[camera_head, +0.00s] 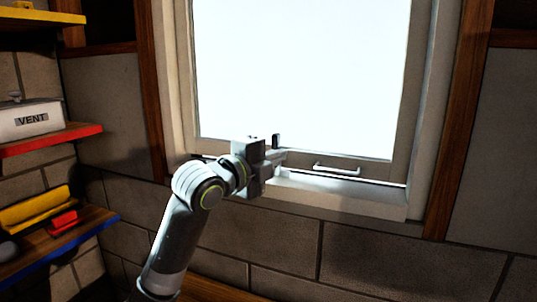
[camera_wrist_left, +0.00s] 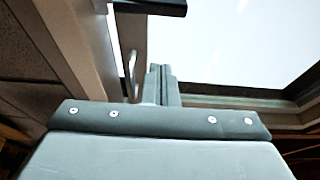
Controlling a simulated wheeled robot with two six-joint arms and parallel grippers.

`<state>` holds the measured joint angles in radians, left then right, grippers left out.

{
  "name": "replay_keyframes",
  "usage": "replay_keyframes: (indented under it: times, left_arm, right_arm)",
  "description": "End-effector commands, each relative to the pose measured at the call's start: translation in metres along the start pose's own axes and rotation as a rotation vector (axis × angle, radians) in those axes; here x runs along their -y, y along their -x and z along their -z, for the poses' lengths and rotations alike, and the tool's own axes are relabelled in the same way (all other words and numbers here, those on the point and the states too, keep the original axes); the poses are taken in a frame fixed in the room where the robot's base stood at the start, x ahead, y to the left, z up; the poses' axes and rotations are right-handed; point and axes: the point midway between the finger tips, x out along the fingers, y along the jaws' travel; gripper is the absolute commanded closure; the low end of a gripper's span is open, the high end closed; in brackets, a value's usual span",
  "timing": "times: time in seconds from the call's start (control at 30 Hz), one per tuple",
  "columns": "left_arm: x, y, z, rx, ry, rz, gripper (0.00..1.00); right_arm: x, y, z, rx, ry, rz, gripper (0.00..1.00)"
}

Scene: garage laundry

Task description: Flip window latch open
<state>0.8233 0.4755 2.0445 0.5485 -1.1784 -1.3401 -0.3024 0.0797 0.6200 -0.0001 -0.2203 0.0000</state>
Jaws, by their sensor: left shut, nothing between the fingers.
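The window (camera_head: 300,75) has a pale frame and a bright white pane. A small dark upright piece (camera_head: 275,140), which looks like the latch, stands at the lower edge of the window. In the left wrist view a dark bar (camera_wrist_left: 165,7) at the top edge looks like the same latch. My left gripper (camera_head: 280,158) is at the lower window frame, just below the dark piece. In the wrist view its fingertips (camera_wrist_left: 160,72) are together and empty, with a gap showing below the dark bar. My right gripper is not in view.
A pale bar handle (camera_head: 337,169) sits on the lower sash, right of my gripper. The sill (camera_head: 340,188) juts out beneath it. Shelves at the left hold a VENT box (camera_head: 30,120) and a yellow item (camera_head: 35,208). The wall right of the window is clear.

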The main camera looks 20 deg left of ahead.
Motion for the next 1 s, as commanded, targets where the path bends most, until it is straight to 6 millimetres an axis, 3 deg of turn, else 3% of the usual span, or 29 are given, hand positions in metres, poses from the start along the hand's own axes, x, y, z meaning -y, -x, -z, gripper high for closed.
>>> replay_keyframes:
  times: [0.33, 0.6, 1.0]
  left_arm:
    - [0.003, -0.065, 0.001, -0.001, 0.004, -0.003, 1.00]
    - [0.002, -0.054, -0.032, 0.004, -0.003, -0.003, 1.00]
    - [-0.001, -0.051, -0.038, 0.001, -0.001, -0.001, 1.00]
  right_arm:
    - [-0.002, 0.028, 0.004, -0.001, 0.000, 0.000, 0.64]
    - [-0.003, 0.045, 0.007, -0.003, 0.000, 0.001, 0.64]
    - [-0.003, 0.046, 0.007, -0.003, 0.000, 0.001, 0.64]
